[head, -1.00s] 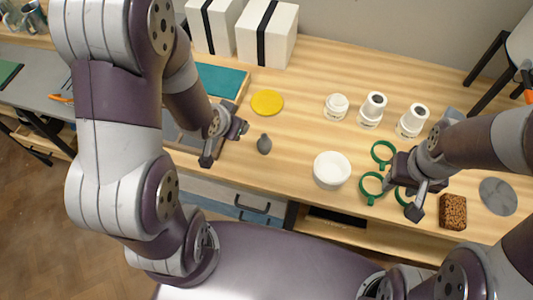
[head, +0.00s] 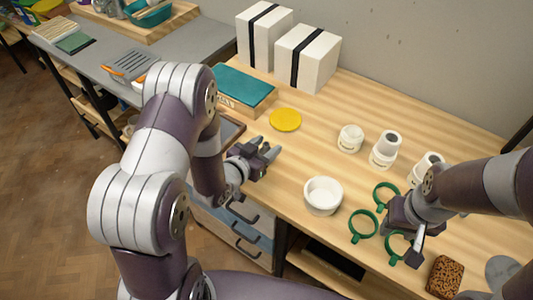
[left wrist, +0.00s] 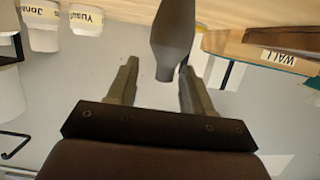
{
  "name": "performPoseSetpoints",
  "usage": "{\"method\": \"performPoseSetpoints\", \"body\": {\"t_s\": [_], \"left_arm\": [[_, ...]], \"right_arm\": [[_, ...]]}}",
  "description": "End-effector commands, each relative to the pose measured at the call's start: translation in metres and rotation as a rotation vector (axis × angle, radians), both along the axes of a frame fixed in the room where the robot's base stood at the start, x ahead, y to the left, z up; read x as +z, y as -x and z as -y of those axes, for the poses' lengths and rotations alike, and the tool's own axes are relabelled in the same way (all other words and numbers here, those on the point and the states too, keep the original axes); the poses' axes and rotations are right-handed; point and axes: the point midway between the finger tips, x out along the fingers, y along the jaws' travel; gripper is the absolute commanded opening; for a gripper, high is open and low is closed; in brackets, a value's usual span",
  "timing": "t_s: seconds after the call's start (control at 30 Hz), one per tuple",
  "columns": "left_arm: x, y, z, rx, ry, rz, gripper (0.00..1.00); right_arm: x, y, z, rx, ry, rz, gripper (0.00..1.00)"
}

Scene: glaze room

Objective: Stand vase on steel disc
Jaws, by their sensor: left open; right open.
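The small dark grey vase (left wrist: 172,38) shows in the left wrist view, with its narrow end between the fingertips of my open left gripper (left wrist: 158,72). No grip on it shows. In the head view I cannot clearly tell the vase from the fingers of my left gripper (head: 264,148), over the table's left edge. My right gripper (head: 403,243) is open over the green rings, left of the disc.
Green rings (head: 362,225) lie around my right gripper. A white bowl (head: 323,195) stands between the grippers. A brown speckled block (head: 445,277) is beside the disc. White jars (head: 350,138) and a yellow disc (head: 286,120) are farther back. White boxes (head: 306,55) stand by the wall.

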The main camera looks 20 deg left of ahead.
Motion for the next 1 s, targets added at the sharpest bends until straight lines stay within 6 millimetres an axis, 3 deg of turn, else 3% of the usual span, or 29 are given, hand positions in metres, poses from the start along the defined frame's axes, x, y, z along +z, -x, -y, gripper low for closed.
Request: {"method": "performPoseSetpoints", "body": {"t_s": [0.17,0.4,0.53,0.57,0.87,1.0], "left_arm": [[-0.007,-0.026,0.007,-0.001,0.000,-0.001,0.51],[-0.008,-0.029,0.008,0.001,-0.001,-0.001,0.51],[-0.008,-0.029,0.008,0.001,-0.001,-0.001,0.09],[-0.008,-0.029,0.008,0.001,-0.001,-0.001,0.04],[-0.008,-0.028,0.008,0.001,-0.001,-0.001,0.03],[0.003,-0.029,0.008,0.001,0.000,0.002,0.03]], "right_arm": [[0.003,0.000,0.000,0.000,0.000,0.000,0.43],[0.002,0.000,0.000,0.000,0.000,0.000,0.43],[0.002,0.000,0.000,0.000,0.000,0.000,0.43],[0.002,0.000,0.000,0.000,0.000,0.000,0.43],[0.002,0.000,0.000,0.000,0.000,0.000,0.43],[0.004,0.000,0.000,0.000,0.000,0.000,0.43]]}}
